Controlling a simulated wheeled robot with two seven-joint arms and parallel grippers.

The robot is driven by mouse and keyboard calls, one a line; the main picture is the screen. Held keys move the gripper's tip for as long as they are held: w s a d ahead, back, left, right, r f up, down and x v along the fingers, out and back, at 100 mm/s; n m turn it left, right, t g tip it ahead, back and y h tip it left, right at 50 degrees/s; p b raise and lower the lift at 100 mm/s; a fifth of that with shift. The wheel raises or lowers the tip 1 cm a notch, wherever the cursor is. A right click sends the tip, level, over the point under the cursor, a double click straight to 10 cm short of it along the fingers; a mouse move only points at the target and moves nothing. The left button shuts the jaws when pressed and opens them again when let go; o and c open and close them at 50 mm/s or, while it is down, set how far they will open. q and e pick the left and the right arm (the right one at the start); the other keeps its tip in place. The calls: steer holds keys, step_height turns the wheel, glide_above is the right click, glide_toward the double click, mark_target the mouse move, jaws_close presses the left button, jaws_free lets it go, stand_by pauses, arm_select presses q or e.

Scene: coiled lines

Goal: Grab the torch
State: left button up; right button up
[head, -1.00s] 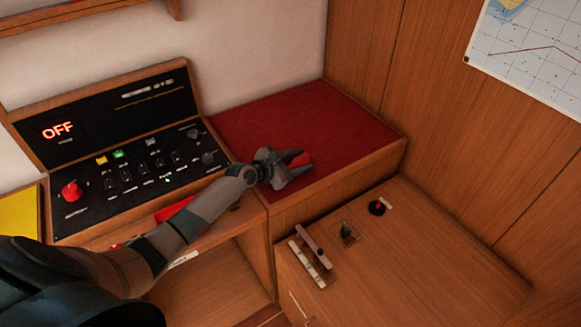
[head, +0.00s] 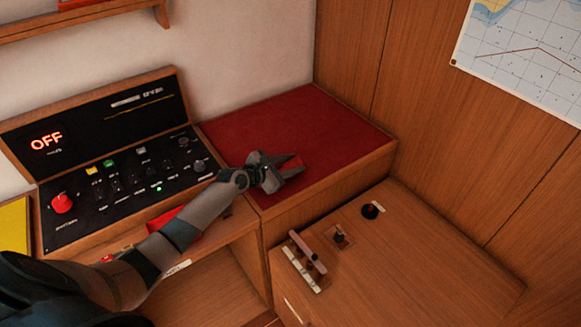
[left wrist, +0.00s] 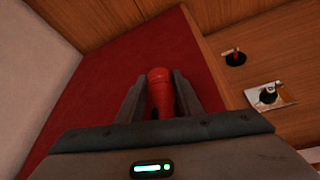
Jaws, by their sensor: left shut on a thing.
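The torch (left wrist: 159,90) is red and roughly cylindrical. In the left wrist view it lies between the two dark fingers of my left gripper (left wrist: 160,98), which is shut on it. In the head view only a small red part of the torch (head: 293,163) shows between the fingertips of my left gripper (head: 287,168). They are over the red-topped bench (head: 310,120), near its front edge. I cannot tell whether the torch touches the red top. My right gripper is not in view.
A black control panel (head: 110,208) with a red knob (head: 62,203) and an "OFF" display stands at the left. A lower wooden top (head: 420,260) at the right carries a black knob (head: 371,210) and a small lever. A chart (head: 525,60) hangs on the wood wall.

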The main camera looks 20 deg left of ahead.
arm_select(q)
steer(key=r, duration=0.1)
steer(key=d+r, duration=0.1)
steer(key=r, duration=0.1)
steer(key=shift+s+r, duration=0.2)
steer(key=shift+r, duration=0.1)
steer(key=s+d+r+b, duration=0.1)
steer(key=s+d+r, duration=0.3)
steer(key=d, duration=0.5)
steer(key=shift+s+d+r, duration=0.25)
steer(key=shift+r, duration=1.05)
